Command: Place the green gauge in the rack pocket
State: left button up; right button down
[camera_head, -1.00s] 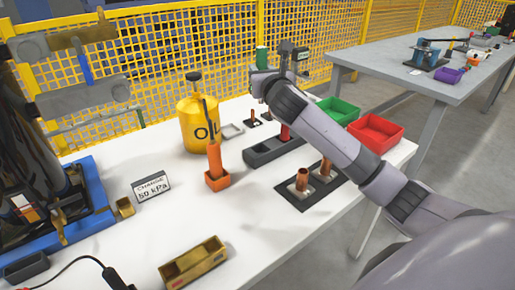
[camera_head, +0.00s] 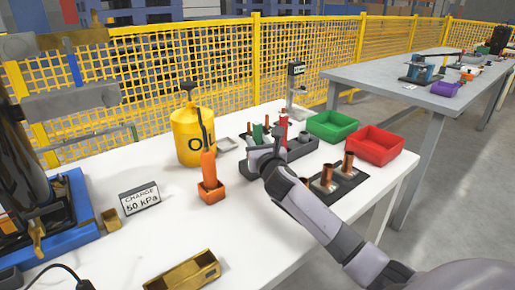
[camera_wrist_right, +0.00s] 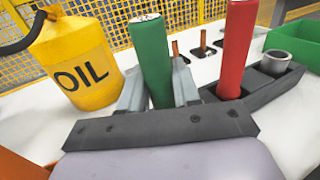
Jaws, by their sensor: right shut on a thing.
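The green gauge (camera_head: 257,133) is an upright green cylinder. My right gripper (camera_head: 264,148) is shut on it, with one grey finger on each side in the right wrist view (camera_wrist_right: 158,88). The gauge also shows there (camera_wrist_right: 151,60). It stands at the left end of the dark grey rack (camera_head: 302,152), left of a red gauge (camera_head: 283,131) upright in the rack. The rack also shows in the right wrist view (camera_wrist_right: 262,84). My gripper hides the green gauge's lower end, so I cannot tell whether it is inside a pocket. My left gripper is not in view.
A yellow oil can (camera_head: 190,138) and an orange tool in an orange holder (camera_head: 211,190) stand left of my gripper. A green bin (camera_head: 331,125) and a red bin (camera_head: 374,146) lie to the right. Copper fittings stand on a dark plate (camera_head: 322,194) in front of the rack.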

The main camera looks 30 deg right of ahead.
jog(key=shift+f, duration=0.2)
jog(key=c, duration=0.8)
grip_release()
jog(key=shift+f, duration=0.1)
jog(key=shift+r, duration=0.2)
jog(key=p+v, duration=0.2)
jog(key=v, duration=1)
jog(key=shift+r, duration=0.1)
